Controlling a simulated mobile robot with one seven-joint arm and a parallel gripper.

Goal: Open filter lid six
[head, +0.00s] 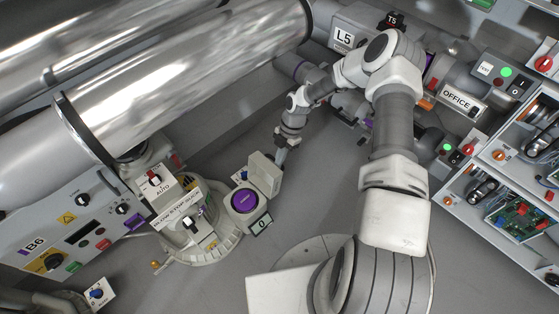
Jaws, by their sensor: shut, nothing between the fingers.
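A small white filter housing with a round purple filter (246,200) stands left of the middle of the head view, near the machine panel marked B6 (34,246). Its pale square lid (264,172) stands raised at the back right of the purple filter, so the filter is uncovered. No number six is clearly readable on the housing itself. My gripper (281,161) reaches down beside the upper right edge of the lid. Its fingers are together and hold nothing. It is very close to the lid; I cannot tell whether it touches.
Large metal tubes (190,75) cross the upper left. A round base with switches (205,240) stands left of the filter. A box marked L5 (345,38) is at the top. Shelves with electronics (510,160) line the right. The grey floor (310,200) between is clear.

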